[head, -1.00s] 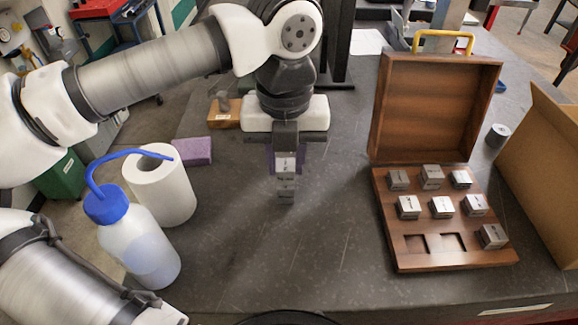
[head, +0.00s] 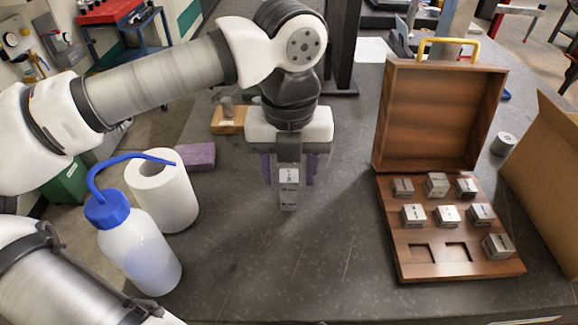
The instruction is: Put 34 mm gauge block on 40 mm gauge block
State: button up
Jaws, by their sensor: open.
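Two steel gauge blocks stand in a stack on the dark bench in front of my arm. The upper block (head: 289,176), apparently the 34 mm one, rests on the lower block (head: 289,200), apparently the 40 mm one. Their labels are too small to read. My gripper (head: 289,180) points down over the stack. It is open, with one purple finger on each side of the stack and visible gaps between the fingers and the blocks.
A wooden case (head: 394,245) at the right holds several gauge blocks; two front slots are empty. A wash bottle (head: 140,250), a paper roll (head: 165,195) and a purple block (head: 196,156) stand left. A cardboard box (head: 545,175) is far right. The bench in front is clear.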

aim_at(289, 176)
notch_tip(289, 176, up, 12)
jog(key=b, duration=0.1)
jog(key=shift+b, duration=0.3)
